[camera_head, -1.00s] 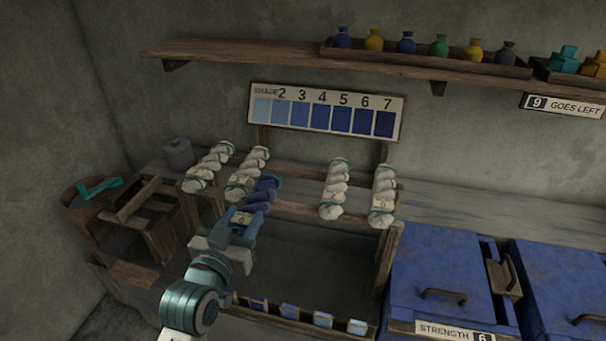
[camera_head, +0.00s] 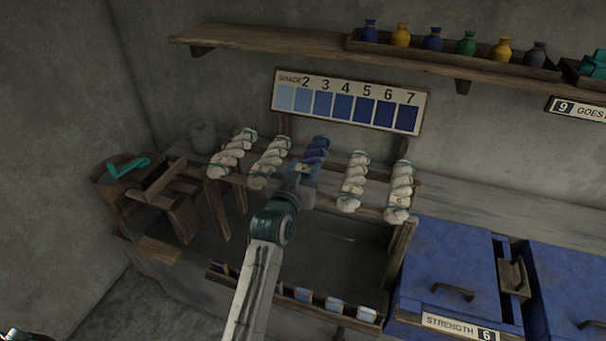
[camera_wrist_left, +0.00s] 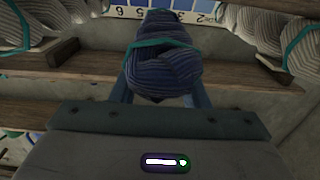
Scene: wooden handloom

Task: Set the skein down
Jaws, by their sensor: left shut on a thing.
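The blue skein (camera_head: 316,150) is in the gap between the second and third white skeins, roughly in line with them over the wooden rack (camera_head: 400,238). My left gripper (camera_head: 302,178) is shut on its near end. In the left wrist view the dark blue skein (camera_wrist_left: 162,65), with a teal tie, sits between the two fingers. I cannot tell whether the skein touches the rack rails. White skeins lie on both sides: two to the left (camera_head: 232,153) (camera_head: 269,162) and two to the right (camera_head: 354,181) (camera_head: 399,191). My right gripper is not recognisable in view.
A shade board (camera_head: 345,101) stands behind the rack. Blue lidded vats (camera_head: 455,265) are at the right. A wooden bucket (camera_head: 112,187) and a grey pot (camera_head: 203,137) are at the left. A shelf (camera_head: 300,50) with small bottles runs above.

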